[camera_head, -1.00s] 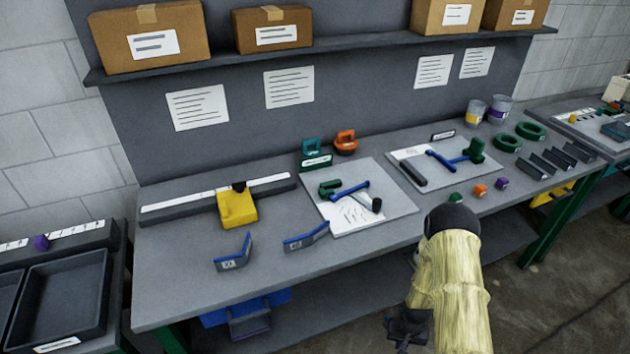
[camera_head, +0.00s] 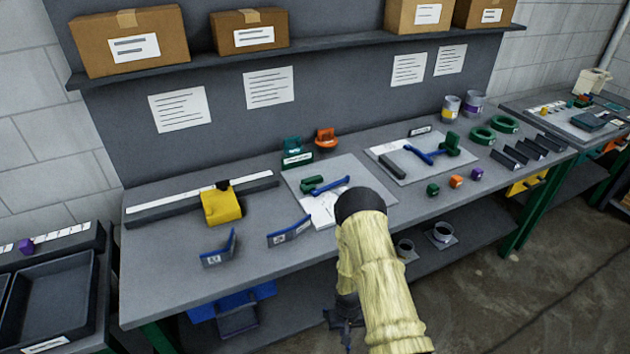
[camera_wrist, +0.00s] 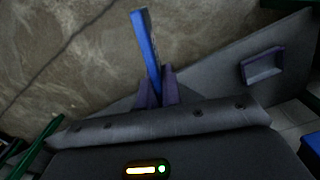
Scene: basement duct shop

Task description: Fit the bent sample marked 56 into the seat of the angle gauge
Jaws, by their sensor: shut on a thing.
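In the wrist view, my gripper (camera_wrist: 155,88) is shut on a blue strip-like piece (camera_wrist: 147,45), which stands out beyond the fingertips. No mark can be read on it. In the head view, my gripper (camera_head: 345,318) is a dark shape in front of the bench, below its top; the held piece cannot be made out there. Two blue bent samples with pale labels, a left one (camera_head: 219,250) and a right one (camera_head: 289,232), stand on the bench, too small to read. A left board (camera_head: 297,184) and a right board (camera_head: 396,172) carry blue arms and green blocks; I cannot tell which is the angle gauge.
A yellow block (camera_head: 222,207) sits at a long dark rail (camera_head: 150,214). Small coloured blocks (camera_head: 456,181) and green rings (camera_head: 484,135) stand to the right.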

